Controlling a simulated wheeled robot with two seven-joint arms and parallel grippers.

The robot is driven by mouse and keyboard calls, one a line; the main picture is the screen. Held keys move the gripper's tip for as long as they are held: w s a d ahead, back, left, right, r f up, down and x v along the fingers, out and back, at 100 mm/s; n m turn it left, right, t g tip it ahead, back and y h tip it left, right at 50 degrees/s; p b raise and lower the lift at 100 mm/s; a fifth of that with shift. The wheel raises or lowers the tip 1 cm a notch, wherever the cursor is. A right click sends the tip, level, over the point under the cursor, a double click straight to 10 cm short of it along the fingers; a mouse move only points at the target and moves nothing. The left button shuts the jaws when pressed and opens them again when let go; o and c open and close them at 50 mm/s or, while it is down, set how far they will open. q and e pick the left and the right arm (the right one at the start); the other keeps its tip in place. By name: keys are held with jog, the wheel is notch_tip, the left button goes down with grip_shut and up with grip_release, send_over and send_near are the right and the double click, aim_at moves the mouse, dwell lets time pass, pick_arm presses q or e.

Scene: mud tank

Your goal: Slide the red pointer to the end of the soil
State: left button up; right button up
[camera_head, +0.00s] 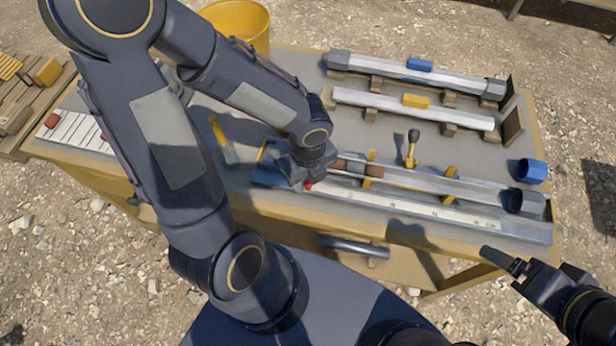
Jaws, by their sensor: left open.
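The red pointer (308,186) is a small red piece at the left part of a long pale scale rail (430,209) on the table's front side. My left gripper (303,183) is open, reaching down right at the pointer; its fingers are mostly hidden by the wrist, so I cannot tell if they touch it. The brown soil (362,169) lies in a clear tube (440,183) just behind the rail, to the right of the pointer. The soil's left end is partly hidden by my gripper. My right gripper (502,261) is off the table's front right edge, away from the pointer; its jaw state is unclear.
Two more tubes with a blue block (419,65) and a yellow block (415,101) lie farther back. A blue cup (531,171) is at right, a yellow bucket (240,24) behind the table (300,68).

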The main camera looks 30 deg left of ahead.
pick_arm(q)
grip_shut()
jog(key=b, duration=0.3)
send_over(377, 205)
jog(key=shift+d, duration=0.1)
dwell(0.3)
grip_release()
